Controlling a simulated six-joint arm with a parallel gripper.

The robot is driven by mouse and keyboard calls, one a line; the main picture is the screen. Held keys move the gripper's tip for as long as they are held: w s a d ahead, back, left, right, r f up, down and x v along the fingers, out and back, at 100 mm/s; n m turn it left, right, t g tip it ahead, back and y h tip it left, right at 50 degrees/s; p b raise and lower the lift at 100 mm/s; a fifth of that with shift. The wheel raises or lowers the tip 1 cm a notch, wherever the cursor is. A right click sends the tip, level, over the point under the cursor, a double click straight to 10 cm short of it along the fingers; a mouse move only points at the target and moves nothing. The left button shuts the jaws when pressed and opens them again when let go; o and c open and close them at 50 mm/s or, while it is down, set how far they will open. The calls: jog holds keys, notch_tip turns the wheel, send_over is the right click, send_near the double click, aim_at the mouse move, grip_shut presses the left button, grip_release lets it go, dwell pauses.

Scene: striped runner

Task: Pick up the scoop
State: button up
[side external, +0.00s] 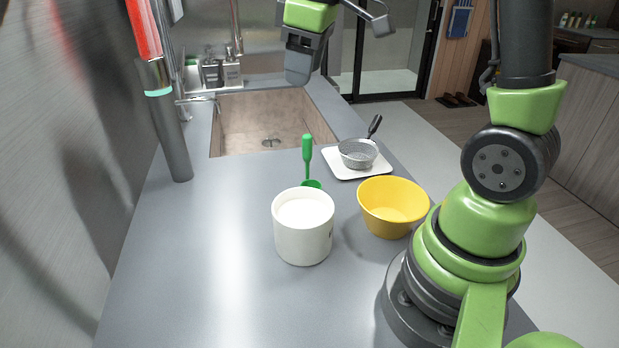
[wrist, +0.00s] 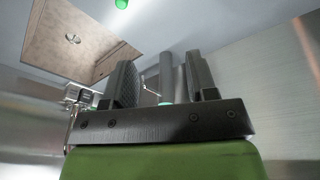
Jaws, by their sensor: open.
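The green scoop (side external: 307,158) lies on the grey counter behind a white canister (side external: 302,240). Its handle points toward the sink, and part of its scoop end is hidden by the canister. A small green piece, likely the handle end of the scoop, shows at the top edge of the wrist view (wrist: 122,3). My gripper (side external: 298,80) hangs high over the sink area, above and apart from the scoop. In the wrist view its two dark fingers (wrist: 160,66) are spread with nothing between them.
A yellow bowl (side external: 393,208) stands right of the canister. A grey strainer (side external: 358,153) with a dark handle rests on a white tray (side external: 342,170).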

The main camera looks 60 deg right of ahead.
jog(key=w+d+f+n, duration=0.1)
jog(key=d+f, duration=0.1)
jog(key=w+d+f+n+g, duration=0.1)
jog(key=d+f, duration=0.1)
jog(key=w+d+f+n+g, duration=0.1)
jog(key=d+f, duration=0.1)
jog(key=f, duration=0.1)
jog(key=shift+w+d, duration=0.15)
jog(key=shift+w, duration=0.1)
send_over(308, 135)
notch_tip(308, 135, down, 4)
jog(key=shift+f, duration=3.25)
grip_shut()
